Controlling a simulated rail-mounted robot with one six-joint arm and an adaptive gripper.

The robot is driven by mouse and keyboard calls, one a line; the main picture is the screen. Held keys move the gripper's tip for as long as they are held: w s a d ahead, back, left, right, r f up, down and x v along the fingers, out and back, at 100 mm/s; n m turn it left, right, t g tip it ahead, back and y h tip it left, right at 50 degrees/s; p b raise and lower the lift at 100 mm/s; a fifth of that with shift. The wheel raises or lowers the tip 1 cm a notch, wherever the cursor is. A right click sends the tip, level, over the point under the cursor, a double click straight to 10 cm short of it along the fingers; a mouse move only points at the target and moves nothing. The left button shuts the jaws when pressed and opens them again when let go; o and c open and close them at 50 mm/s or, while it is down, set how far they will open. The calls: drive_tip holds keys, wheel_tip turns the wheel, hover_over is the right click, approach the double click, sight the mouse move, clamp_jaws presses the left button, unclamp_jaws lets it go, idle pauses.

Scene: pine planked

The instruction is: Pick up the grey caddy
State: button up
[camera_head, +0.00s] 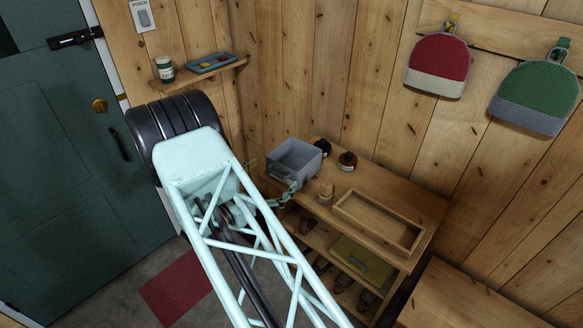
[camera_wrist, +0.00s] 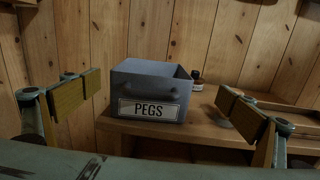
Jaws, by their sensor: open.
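The grey caddy (camera_head: 296,160) is an open-topped box on the left end of the wooden shelf unit's top. In the wrist view the caddy (camera_wrist: 146,82) stands upright, with a handle on its front and a white label reading "PEGS". My gripper (camera_wrist: 153,102) is open, with one wooden-faced finger pad at the left and one at the right of the caddy in the picture. The pads appear nearer the camera than the caddy, and nothing is between them. In the head view my gripper (camera_head: 284,193) shows small at the caddy's near side, partly hidden by my arm.
A small wooden object (camera_head: 326,190) and an empty wooden tray (camera_head: 345,211) are on the same top. A wall shelf (camera_head: 198,75) holds a jar and a blue tray. Wood walls stand close behind; caps (camera_head: 438,65) hang at right.

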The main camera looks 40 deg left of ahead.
sight(281, 167)
drive_tip(key=shift+s+a+f, duration=0.45)
drive_tip(key=shift+s, duration=0.15)
drive_tip(key=shift+w, duration=0.1)
drive_tip(key=w, duration=0.7)
drive_tip(key=shift+a, duration=0.15)
drive_tip(key=shift+w+a+b, duration=0.1)
drive_tip(key=shift+w+b, duration=0.2)
drive_tip(key=shift+w, duration=0.4)
drive_tip(key=shift+w, duration=0.1)
drive_tip(key=shift+w+a+b, duration=0.15)
drive_tip(key=shift+w+b, duration=0.05)
drive_tip(key=shift+w, duration=1.05)
drive_tip(key=shift+w+a+b, duration=0.1)
drive_tip(key=shift+w+b, duration=0.05)
drive_tip(key=shift+w, duration=1.1)
drive_tip(key=shift+c, duration=0.7)
drive_tip(key=c, duration=0.9)
